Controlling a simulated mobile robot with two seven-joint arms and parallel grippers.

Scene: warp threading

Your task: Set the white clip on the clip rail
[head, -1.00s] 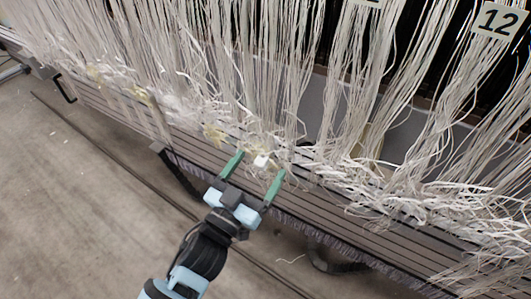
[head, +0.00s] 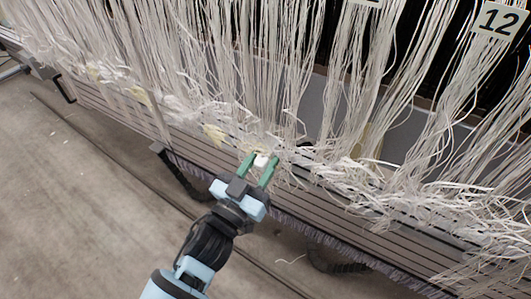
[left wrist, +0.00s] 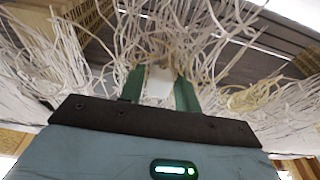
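The white clip (head: 261,161) is a small pale block at the lower ends of the hanging white threads. My left gripper (head: 262,159) comes from below, with a green finger on each side of the clip. In the left wrist view the clip (left wrist: 160,84) fills the gap between the two green fingers (left wrist: 160,88), which are shut on it. Loose threads lie around and behind it. I cannot clearly pick out the clip rail among the dark slats (head: 330,216) and threads. My right gripper is in neither view.
White threads (head: 275,70) hang densely across the back, with tangled ends over the slats. Yellowish bundles (head: 213,133) hang to the left of the clip. A number plate reading 12 (head: 499,20) is at upper right. Bare floor (head: 80,200) lies at the lower left.

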